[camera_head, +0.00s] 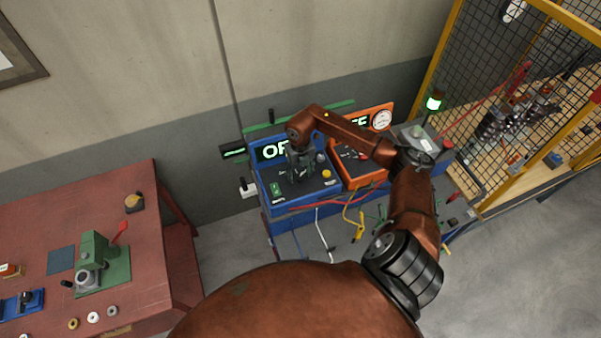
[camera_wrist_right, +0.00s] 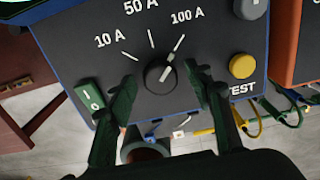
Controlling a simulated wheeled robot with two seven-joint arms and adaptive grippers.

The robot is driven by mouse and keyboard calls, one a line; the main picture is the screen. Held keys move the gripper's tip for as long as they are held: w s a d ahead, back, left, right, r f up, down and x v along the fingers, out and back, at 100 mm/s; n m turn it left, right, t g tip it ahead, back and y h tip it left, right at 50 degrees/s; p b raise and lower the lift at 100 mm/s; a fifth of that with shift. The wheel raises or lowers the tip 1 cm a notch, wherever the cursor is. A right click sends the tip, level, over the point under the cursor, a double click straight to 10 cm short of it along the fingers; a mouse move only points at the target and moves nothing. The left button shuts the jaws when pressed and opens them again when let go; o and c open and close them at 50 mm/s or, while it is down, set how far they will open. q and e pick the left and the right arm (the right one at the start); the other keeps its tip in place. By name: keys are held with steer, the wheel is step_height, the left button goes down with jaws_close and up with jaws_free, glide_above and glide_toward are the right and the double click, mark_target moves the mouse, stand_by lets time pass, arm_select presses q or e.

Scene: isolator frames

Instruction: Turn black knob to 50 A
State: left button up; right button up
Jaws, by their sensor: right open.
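The black knob (camera_wrist_right: 158,78) sits on the dark face of the blue-edged unit, below the printed marks 10 A, 50 A and 100 A. A pale line on the knob slants up to the right, toward the 100 A mark. My right gripper (camera_wrist_right: 161,88) is open, with one green finger on each side of the knob; I cannot tell whether either touches it. In the head view my right gripper (camera_head: 301,172) is over the blue unit (camera_head: 325,196) and hides the knob. My left gripper is in neither view.
A yellow button (camera_wrist_right: 242,66) and a green I/O switch (camera_wrist_right: 88,98) flank the knob. An orange unit (camera_head: 376,175) stands right of the blue one. Cables hang in front. A red table (camera_head: 130,200) stands left, and a yellow-framed mesh fence (camera_head: 440,70) right.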

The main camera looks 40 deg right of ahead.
steer(key=shift+s+f, duration=0.1)
steer(key=shift+f, duration=0.1)
steer(key=shift+c, duration=0.2)
steer(key=c, duration=1.1)
